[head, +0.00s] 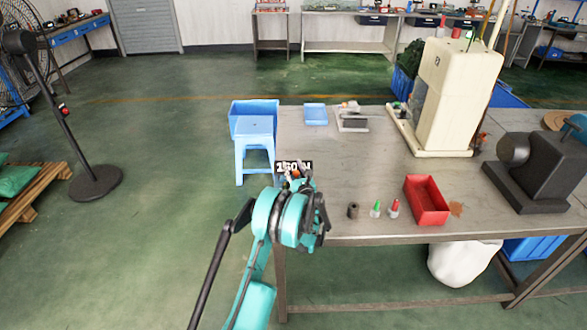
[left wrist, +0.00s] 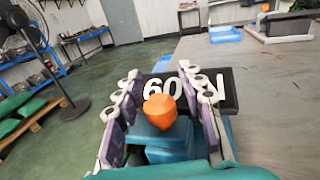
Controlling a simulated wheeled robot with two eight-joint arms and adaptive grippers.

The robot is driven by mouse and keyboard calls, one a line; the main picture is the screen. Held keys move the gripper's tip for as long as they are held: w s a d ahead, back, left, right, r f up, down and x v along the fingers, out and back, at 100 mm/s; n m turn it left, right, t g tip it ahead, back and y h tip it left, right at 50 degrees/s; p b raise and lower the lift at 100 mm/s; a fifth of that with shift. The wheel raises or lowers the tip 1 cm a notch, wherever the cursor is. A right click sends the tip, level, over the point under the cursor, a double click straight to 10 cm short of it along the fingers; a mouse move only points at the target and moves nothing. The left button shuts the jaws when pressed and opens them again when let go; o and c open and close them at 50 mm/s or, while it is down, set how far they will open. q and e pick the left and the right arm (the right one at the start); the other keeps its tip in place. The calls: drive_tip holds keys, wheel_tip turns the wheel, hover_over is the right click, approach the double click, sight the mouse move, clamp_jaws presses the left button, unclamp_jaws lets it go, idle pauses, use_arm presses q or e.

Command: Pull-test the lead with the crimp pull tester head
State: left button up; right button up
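My left gripper (head: 298,178) is at the left edge of the bench, in front of the blue stool. In the left wrist view its two fingers (left wrist: 160,115) stand on either side of a teal body with an orange rounded tip, which I take for the crimp pull tester head (left wrist: 165,138). The fingers look closed on it. A black display with white characters, partly covered, shows beyond the orange tip; in the head view it seems to read 150 N or 160 N. I cannot make out the lead. My right gripper is out of view.
On the bench (head: 335,195) stand a red bin (head: 427,200), small red- and green-capped bottles, a dark cylinder (head: 353,210), a grey block fixture (head: 352,120), a blue tray (head: 315,114), a tall cream machine (head: 455,95) and a dark machine (head: 540,175). The bench's left middle is clear.

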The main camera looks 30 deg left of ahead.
sight(306, 167)
use_arm(q)
clamp_jaws()
drive_tip(key=w+d, duration=0.1)
drive_tip(key=d, duration=0.1)
drive_tip(key=w+d, duration=0.1)
drive_tip(key=d, duration=0.1)
drive_tip(key=shift+w+b, duration=0.2)
drive_tip(key=shift+b, duration=0.1)
drive_tip(key=shift+a, duration=0.1)
unclamp_jaws()
drive_tip(key=shift+w+d, duration=0.1)
drive_tip(key=shift+d, duration=0.1)
drive_tip(key=v, duration=1.2)
drive_tip(key=shift+a, duration=0.15)
